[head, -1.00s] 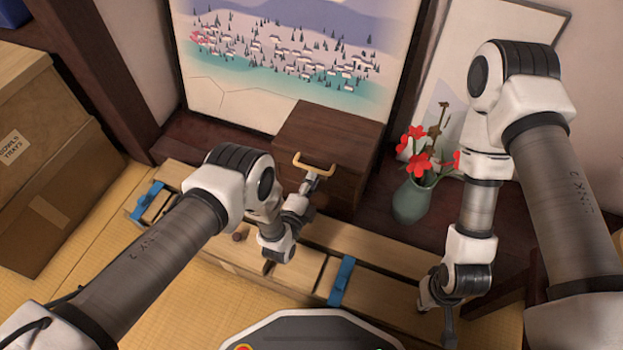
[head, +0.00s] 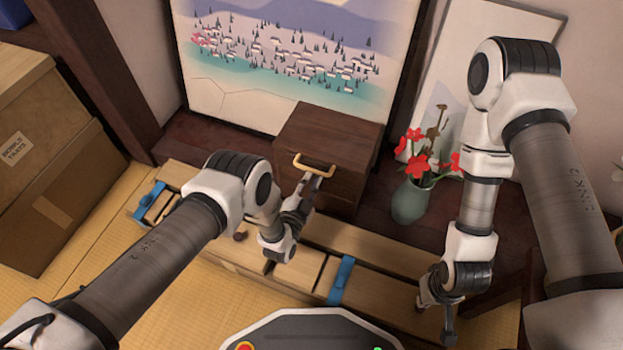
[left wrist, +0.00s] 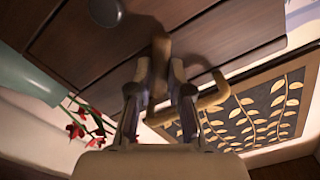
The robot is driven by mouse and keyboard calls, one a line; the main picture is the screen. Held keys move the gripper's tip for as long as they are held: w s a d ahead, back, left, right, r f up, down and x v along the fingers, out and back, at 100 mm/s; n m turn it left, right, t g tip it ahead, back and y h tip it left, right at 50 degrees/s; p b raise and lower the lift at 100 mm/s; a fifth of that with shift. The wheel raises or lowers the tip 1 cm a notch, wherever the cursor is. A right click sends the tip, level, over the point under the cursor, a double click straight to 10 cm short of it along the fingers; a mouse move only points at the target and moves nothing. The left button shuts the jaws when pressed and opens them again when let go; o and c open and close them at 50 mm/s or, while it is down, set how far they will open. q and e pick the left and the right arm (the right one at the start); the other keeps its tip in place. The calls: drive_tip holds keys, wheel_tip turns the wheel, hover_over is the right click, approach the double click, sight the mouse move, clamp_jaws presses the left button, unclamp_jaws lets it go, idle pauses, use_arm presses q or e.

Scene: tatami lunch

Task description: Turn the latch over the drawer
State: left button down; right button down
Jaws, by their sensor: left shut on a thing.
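The small dark wooden chest (head: 330,135) stands on the dark ledge, with a tan bar handle (head: 314,164) at its top front edge. My left gripper (head: 312,182) is at the chest's front, just below that handle. In the left wrist view, my left gripper (left wrist: 161,78) is shut on the brown latch (left wrist: 161,46), which sticks out between the fingertips against the chest front. A round dark drawer knob (left wrist: 105,12) is beside it. The latch is hidden in the head view. My right gripper (head: 440,305) hangs at the lower right, away from the chest; its jaws are unclear.
A green vase (head: 410,202) with red flowers stands right of the chest. A landscape picture (head: 300,50) is behind it. A long wooden box with blue clips (head: 341,280) lies in front. Cardboard boxes (head: 45,165) are stacked at the left.

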use_arm(q)
drive_tip(key=n, duration=0.4)
drive_tip(key=shift+p, duration=0.35)
drive_tip(key=shift+n, duration=1.6)
drive_tip(key=c, duration=1.1)
unclamp_jaws()
drive_tip(key=v, duration=1.2)
